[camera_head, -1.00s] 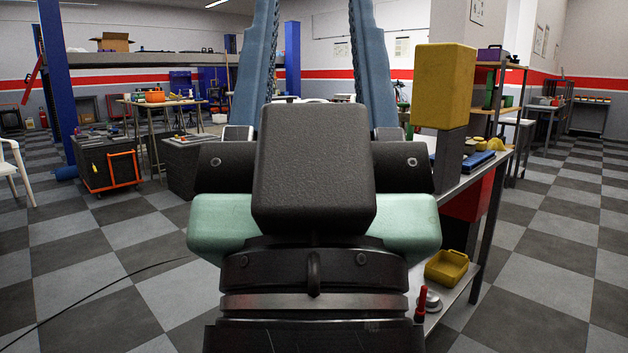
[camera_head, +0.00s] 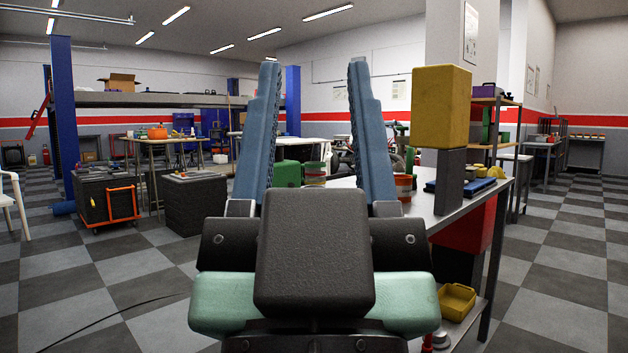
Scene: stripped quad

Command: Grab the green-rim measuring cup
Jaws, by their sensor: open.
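My gripper (camera_head: 313,66) fills the middle of the view with its two blue fingers pointing up and spread wide apart. Nothing is between the fingertips. A small cup-like container with green on it (camera_head: 314,174) shows beyond and between the fingers, low in the gap. It looks like the green-rim measuring cup, but it is too small to be sure. It stands apart from the fingers, and my gripper's body hides what lies just below it.
A green box (camera_head: 287,174) sits left of the container, partly behind the left finger. The workbench (camera_head: 424,208) at right carries a tall yellow block (camera_head: 441,106) on a grey one. Checkered floor is open at left.

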